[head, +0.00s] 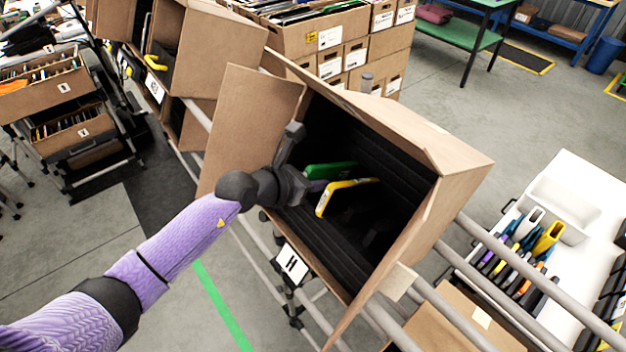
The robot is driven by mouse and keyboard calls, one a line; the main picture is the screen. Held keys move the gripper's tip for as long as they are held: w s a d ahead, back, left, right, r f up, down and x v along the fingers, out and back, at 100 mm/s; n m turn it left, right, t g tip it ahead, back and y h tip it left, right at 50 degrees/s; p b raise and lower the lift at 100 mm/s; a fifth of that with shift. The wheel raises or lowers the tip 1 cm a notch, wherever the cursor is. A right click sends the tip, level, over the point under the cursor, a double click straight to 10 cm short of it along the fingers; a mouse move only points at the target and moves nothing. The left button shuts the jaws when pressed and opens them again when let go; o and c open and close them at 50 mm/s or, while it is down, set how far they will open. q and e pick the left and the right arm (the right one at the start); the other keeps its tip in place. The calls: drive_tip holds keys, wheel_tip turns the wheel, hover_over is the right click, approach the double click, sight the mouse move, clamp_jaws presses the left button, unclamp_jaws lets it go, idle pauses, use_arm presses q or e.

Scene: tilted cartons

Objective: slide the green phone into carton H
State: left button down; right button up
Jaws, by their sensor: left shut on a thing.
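Carton H (463,170) is a tilted cardboard box with a dark, ribbed inside and open flaps; its white H label (291,264) hangs below the opening. My left gripper (304,185) is at the carton's mouth, shut on the green phone (331,169), which points into the dark interior. A yellow phone (346,194) is just below and right of the green one, inside the carton. A small purple edge shows between them beside the fingers. The gripper hides the near end of the green phone. My right gripper is not in view.
An open flap (248,125) stands just left of my gripper. Grey rails (540,280) run along below the cartons. Another tilted carton (205,50) is at upper left. A white tray (560,205) with several tools is at right.

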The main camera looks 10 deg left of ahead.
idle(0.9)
use_arm(q)
drive_tip(key=c, duration=0.5)
unclamp_jaws()
drive_tip(key=shift+s+a+r, duration=0.1)
drive_tip(key=shift+r, duration=0.05)
drive_tip(key=p+v, duration=0.6)
drive_tip(key=v, duration=0.2)
drive_tip(key=shift+s+a, duration=0.2)
drive_tip(key=shift+s, duration=0.05)
